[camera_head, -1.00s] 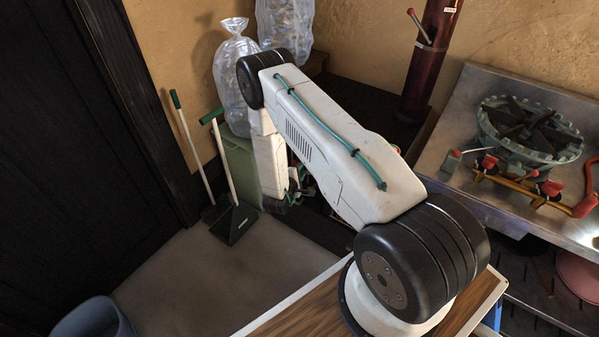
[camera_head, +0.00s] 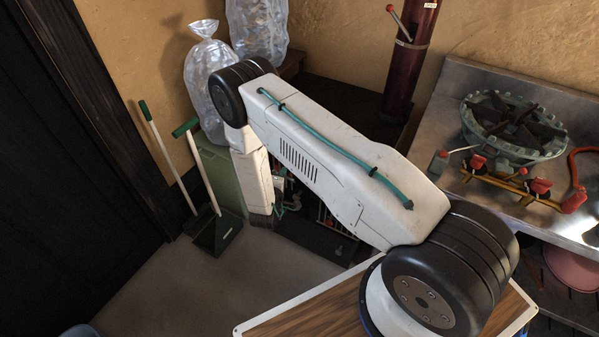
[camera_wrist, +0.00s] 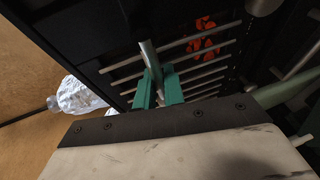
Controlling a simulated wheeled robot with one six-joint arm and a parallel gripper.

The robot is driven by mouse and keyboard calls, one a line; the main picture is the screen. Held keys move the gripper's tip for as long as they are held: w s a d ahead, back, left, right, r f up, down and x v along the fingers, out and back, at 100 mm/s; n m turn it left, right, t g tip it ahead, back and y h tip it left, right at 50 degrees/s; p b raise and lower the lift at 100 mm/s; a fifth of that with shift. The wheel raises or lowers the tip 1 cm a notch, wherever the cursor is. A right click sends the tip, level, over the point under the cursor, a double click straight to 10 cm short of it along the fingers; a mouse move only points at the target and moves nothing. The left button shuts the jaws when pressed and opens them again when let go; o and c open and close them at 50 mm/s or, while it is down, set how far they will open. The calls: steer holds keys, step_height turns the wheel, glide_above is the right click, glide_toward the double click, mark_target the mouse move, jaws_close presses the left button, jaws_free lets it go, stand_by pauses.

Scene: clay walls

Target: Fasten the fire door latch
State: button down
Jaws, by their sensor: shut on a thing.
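In the wrist view, the two teal fingers of my gripper (camera_wrist: 158,88) are closed around a grey metal rod-like latch handle (camera_wrist: 148,52). The handle stands in front of a dark fire door (camera_wrist: 110,38) with several metal bars. Orange glowing pieces show behind the bars. In the head view, my arm covers most of this area, and part of the barred front (camera_head: 335,222) shows below the arm. I cannot tell from these views how the latch sits against its catch.
A steel counter with a green gas burner (camera_head: 515,125) is at the right. A dark red pipe (camera_head: 408,65) rises behind the arm. A dustpan (camera_head: 215,233), a green bin (camera_head: 222,175) and clear bags (camera_head: 215,75) stand at the left. The floor (camera_head: 190,290) in front is clear.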

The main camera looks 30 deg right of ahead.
steer(key=shift+w+a+r, duration=0.15)
steer(key=shift+r, duration=0.05)
steer(key=c, duration=1.5)
jaws_free()
steer(key=v, duration=0.8)
